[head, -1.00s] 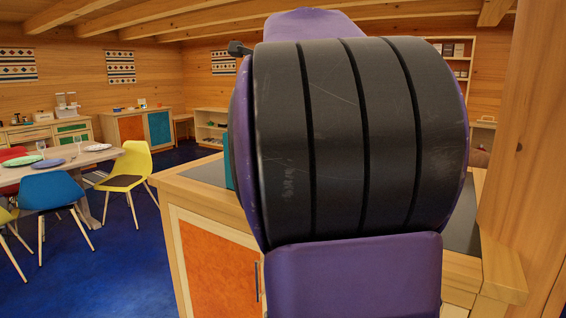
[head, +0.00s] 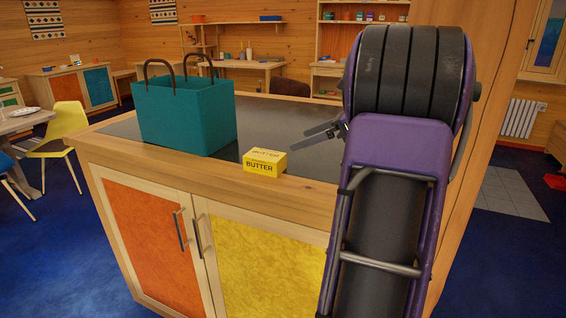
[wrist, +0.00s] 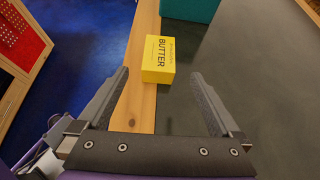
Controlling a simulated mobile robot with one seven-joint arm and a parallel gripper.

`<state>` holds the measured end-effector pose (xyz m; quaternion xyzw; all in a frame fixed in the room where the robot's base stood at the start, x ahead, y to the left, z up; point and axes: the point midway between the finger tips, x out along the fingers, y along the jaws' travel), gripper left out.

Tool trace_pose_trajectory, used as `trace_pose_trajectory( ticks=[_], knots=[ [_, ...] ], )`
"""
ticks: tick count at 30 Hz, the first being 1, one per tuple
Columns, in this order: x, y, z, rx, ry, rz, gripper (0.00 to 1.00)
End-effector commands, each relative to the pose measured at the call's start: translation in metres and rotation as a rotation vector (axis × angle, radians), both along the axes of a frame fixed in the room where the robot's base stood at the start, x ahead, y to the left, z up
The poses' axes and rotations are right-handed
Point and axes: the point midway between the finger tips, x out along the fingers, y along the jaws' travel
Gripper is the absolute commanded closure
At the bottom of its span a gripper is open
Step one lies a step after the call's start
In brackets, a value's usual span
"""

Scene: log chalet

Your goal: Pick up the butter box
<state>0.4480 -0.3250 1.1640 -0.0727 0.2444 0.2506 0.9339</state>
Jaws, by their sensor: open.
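The yellow butter box (head: 263,167) lies on the counter near its front edge, with "BUTTER" printed on its front and top. My gripper (head: 326,134) is to the right of the box and apart from it, partly hidden by my arm. In the wrist view the butter box (wrist: 158,60) is ahead of the open fingers, roughly between their lines. My gripper (wrist: 165,85) holds nothing there.
A teal bag (head: 185,115) with dark handles stands on the counter (head: 315,165), left of the box. The dark counter surface behind the box is clear. A wooden post (head: 490,100) rises at the right. A yellow chair (head: 62,135) stands at the left.

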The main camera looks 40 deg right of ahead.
Motion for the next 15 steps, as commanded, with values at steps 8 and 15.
trace_pose_trajectory(
  ticks=[8,15],
  knots=[
    [0.022,0.016,-0.018,0.024,-0.008,0.009,0.00],
    [0.061,0.039,-0.044,0.022,-0.006,0.008,0.00]
  ],
)
